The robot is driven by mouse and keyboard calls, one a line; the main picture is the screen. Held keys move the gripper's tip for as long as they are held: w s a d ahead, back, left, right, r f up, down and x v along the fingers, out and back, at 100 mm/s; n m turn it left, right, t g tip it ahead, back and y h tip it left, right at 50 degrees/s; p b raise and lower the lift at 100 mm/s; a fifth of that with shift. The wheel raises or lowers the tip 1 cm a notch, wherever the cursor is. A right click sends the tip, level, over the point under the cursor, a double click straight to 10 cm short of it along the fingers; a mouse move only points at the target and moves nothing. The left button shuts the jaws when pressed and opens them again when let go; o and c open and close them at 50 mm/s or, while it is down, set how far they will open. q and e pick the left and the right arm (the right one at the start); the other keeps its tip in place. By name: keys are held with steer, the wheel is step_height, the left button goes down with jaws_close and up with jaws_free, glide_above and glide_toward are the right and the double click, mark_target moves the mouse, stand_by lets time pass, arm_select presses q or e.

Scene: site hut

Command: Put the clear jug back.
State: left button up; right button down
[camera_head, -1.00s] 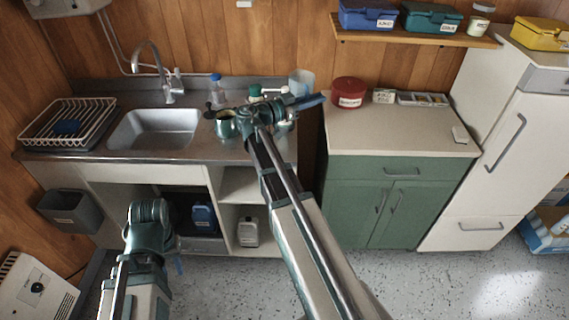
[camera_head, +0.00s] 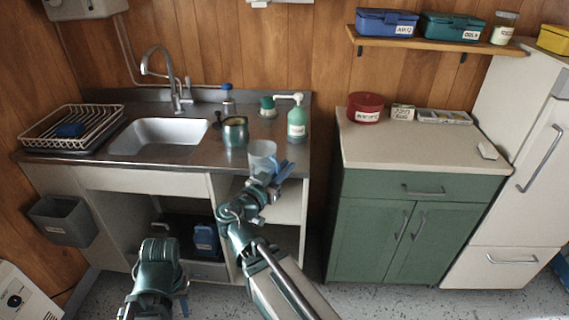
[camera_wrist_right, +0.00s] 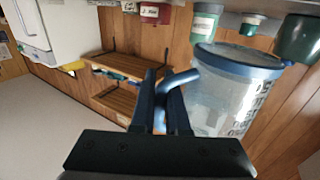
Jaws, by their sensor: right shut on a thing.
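The clear jug (camera_head: 262,153) is a see-through vessel in the head view, at the front right edge of the sink counter. I cannot tell if it touches the counter. In the right wrist view the jug (camera_wrist_right: 225,98) shows a blue rim and dark markings. My right gripper (camera_head: 277,178) is shut on its blue handle (camera_wrist_right: 178,80), with the fingers around the handle in the right wrist view. My left gripper (camera_head: 165,275) hangs low in front of the open cupboard, apart from the jug. Its fingers are mostly hidden.
On the metal counter (camera_head: 190,168) stand a green mug (camera_head: 235,131), a green pump bottle (camera_head: 297,122) and a small green-capped jar (camera_head: 268,107). The sink (camera_head: 158,136) and dish rack (camera_head: 72,130) are left. The green cabinet's top (camera_head: 410,147) has free room in front.

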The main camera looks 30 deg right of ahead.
steer(key=w+x, duration=0.1)
steer(key=x, duration=0.4)
steer(key=a+f+b+x, duration=0.1)
steer(key=x, duration=0.4)
steer(key=w+x, duration=0.1)
steer(key=x, duration=0.4)
steer(key=shift+w+f, duration=0.25)
steer(key=shift+w, duration=0.3)
steer(key=shift+f+b, duration=0.1)
steer(key=shift+b, duration=0.25)
step_height(320, 180, down, 3)
steer(key=b, duration=0.3)
steer(key=shift+f, duration=0.2)
steer(key=shift+f+b, duration=0.1)
steer(key=shift+b, duration=0.2)
steer(key=c, duration=0.9)
jaws_free()
